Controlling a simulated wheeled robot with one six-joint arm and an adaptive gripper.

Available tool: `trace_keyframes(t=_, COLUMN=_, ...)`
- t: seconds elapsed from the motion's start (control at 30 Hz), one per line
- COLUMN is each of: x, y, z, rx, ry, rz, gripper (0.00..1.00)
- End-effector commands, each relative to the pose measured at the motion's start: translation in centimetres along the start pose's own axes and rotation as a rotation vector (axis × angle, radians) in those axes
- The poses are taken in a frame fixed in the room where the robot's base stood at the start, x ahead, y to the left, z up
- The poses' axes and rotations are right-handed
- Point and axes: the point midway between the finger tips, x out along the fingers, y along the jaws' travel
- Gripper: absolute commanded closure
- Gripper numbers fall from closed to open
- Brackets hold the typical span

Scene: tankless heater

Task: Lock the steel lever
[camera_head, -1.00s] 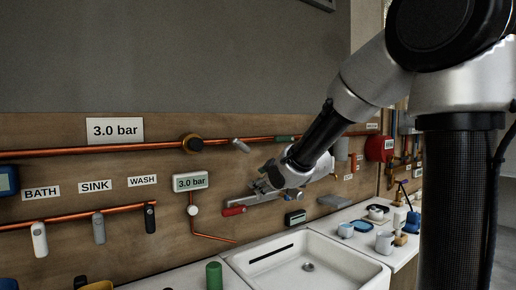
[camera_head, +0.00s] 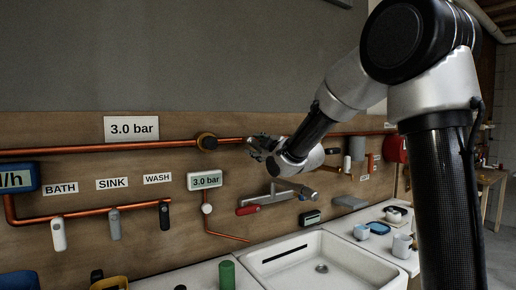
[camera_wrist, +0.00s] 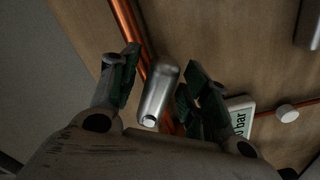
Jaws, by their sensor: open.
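The steel lever (camera_wrist: 158,94) shows in the wrist view as a smooth silver handle beside the copper pipe (camera_wrist: 126,22), its pale end towards me. My gripper (camera_wrist: 160,65) is open, with one dark green finger on each side of the lever. I see gaps between the lever and both fingers. In the head view my gripper (camera_head: 259,147) is at the upper copper pipe (camera_head: 80,149), right of the round brass-and-black fitting (camera_head: 207,142). It hides the lever there.
Below my gripper are a grey tap with a red handle (camera_head: 270,199) and a white sink (camera_head: 322,262). A 3.0 bar gauge (camera_head: 205,180) is on the board to the left. White, grey and black handles (camera_head: 114,224) hang further left. Mugs (camera_head: 401,246) stand right of the sink.

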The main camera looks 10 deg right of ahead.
Motion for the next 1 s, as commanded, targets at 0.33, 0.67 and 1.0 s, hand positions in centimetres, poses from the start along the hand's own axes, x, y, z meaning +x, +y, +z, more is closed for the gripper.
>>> trace_keyframes(t=0.33, x=-0.03, y=0.0, z=-0.01, rx=0.0, ry=0.0, rz=0.0, gripper=0.83)
trace_keyframes(t=0.67, x=-0.04, y=-0.09, z=0.0, rx=0.011, ry=0.0, rz=-0.001, gripper=1.0)
trace_keyframes(t=1.0, x=-0.02, y=-0.71, z=-0.06, rx=0.167, ry=-0.001, rz=-0.001, gripper=1.0)
